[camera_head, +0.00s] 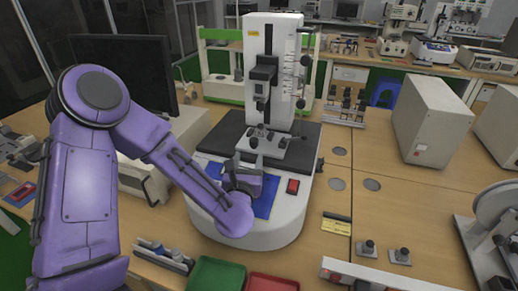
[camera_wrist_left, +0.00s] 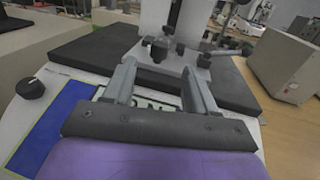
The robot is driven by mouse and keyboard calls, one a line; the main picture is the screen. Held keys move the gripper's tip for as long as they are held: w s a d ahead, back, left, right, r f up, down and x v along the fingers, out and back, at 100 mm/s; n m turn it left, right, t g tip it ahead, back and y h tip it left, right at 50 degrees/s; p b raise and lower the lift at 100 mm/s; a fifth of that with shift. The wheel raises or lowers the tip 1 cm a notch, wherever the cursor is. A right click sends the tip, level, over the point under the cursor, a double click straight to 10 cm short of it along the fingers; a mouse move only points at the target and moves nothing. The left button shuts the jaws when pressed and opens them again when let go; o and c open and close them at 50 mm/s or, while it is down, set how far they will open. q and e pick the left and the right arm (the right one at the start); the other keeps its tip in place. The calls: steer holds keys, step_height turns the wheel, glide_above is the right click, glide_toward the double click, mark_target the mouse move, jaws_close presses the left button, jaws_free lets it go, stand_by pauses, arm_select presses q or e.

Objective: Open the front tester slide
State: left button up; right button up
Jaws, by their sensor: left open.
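The tester (camera_head: 283,65) stands on the wooden table, with a tall white column, a rounded white base and black plates (camera_wrist_left: 88,48) at its sides. A grey metal slide assembly (camera_head: 268,146) with dark knobs sits low at the column's foot; it also shows in the left wrist view (camera_wrist_left: 172,50). My left gripper (camera_head: 249,160) is over the base's blue front panel, just in front of the slide assembly. In the left wrist view its two fingers (camera_wrist_left: 162,72) are apart with nothing held between them. I cannot tell whether they touch the slide. My right gripper is out of view.
A red switch (camera_head: 293,186) is on the base's right front, and a black knob (camera_wrist_left: 30,88) on its left. A white box (camera_head: 432,120) stands to the right. Green (camera_head: 216,275) and red trays lie in front.

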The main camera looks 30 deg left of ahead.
mark_target(253, 145)
arm_select(q)
steer(key=shift+w+f, duration=0.1)
steer(key=shift+f, duration=0.5)
steer(key=p+x, duration=0.3)
steer(key=x, duration=0.7)
steer(key=shift+w+a, duration=0.15)
steer(key=shift+w, duration=0.3)
steer(key=shift+s, duration=0.1)
